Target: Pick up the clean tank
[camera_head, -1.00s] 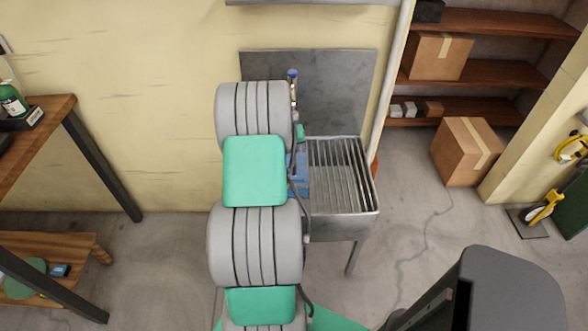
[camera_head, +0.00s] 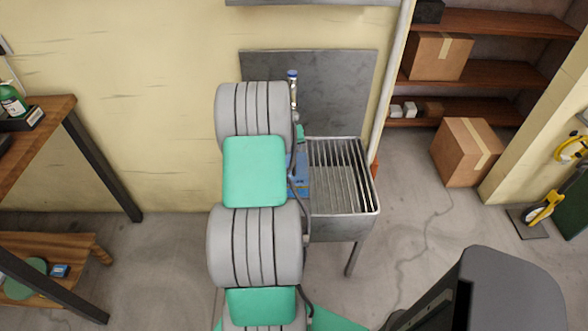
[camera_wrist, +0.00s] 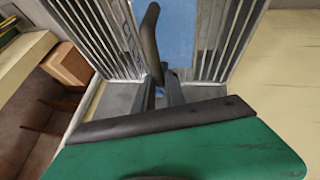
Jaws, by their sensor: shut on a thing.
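The clean tank appears to be the blue thing (camera_head: 301,170) at the left side of the metal sink, mostly hidden behind my arm in the head view. In the wrist view a flat blue face (camera_wrist: 179,28) lies over the ribbed sink floor, beyond a dark curved bar. My gripper (camera_wrist: 160,93) is close in front of it, its narrow fingers shut, with a small bit of blue between them. The exact grip is hard to see. The fingers are hidden in the head view.
The metal sink (camera_head: 342,228) has a ribbed floor and a raised rim, with a blue-topped tap (camera_head: 293,90) behind. A wooden table (camera_head: 62,105) is at the left. Shelves (camera_head: 490,73) and a cardboard box (camera_head: 467,151) are at the right. Floor around the box is open.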

